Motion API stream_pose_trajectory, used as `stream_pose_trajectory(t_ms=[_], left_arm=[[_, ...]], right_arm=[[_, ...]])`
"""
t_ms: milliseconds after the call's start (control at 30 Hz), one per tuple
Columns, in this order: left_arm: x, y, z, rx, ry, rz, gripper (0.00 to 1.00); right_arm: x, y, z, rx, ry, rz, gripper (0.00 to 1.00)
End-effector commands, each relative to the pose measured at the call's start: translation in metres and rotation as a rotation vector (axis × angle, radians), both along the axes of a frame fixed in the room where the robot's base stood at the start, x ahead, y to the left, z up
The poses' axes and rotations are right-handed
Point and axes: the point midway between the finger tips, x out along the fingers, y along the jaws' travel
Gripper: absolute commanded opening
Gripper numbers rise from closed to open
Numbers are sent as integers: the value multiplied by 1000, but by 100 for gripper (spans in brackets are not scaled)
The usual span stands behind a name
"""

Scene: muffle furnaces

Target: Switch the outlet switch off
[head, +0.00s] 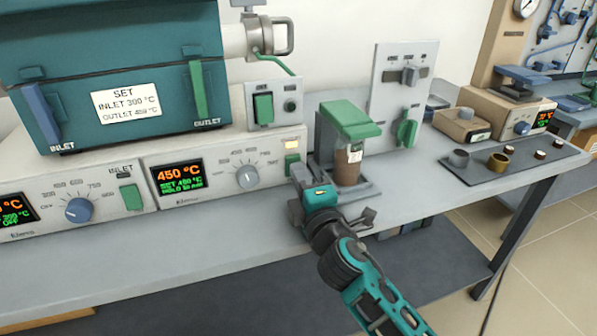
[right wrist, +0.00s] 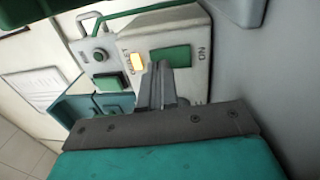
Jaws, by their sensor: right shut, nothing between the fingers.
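The outlet switch (head: 292,165) is a green rocker at the right end of the outlet control panel, partly hidden by my right gripper in the head view. In the right wrist view the green outlet switch (right wrist: 170,56) shows beside a lit amber lamp (right wrist: 136,62), with "ON" lettering at its right end. My right gripper (head: 299,174) is shut and empty, its fingertips right in front of the switch's lower part. In the right wrist view the closed fingers (right wrist: 167,80) point at the switch's edge; I cannot tell whether they touch it. My left gripper is not in view.
The outlet display (head: 179,183) reads 450 °C, beside a grey dial (head: 247,177). A similar green inlet switch (head: 131,197) is to the left. A green-topped stand with a brown container (head: 347,167) stands close right of my gripper. The bench front (head: 230,235) is clear.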

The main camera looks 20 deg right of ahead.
Motion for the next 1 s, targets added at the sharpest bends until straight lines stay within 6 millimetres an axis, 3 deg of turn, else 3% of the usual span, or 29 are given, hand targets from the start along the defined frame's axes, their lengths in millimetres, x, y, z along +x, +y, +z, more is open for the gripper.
stream_pose_trajectory(t_ms=[200, 1000], left_arm=[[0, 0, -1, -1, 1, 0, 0], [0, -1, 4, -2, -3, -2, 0]], right_arm=[[11, 1, 1, 0, 1, 0, 0], [16, -2, 5, 0, -1, 0, 0]])
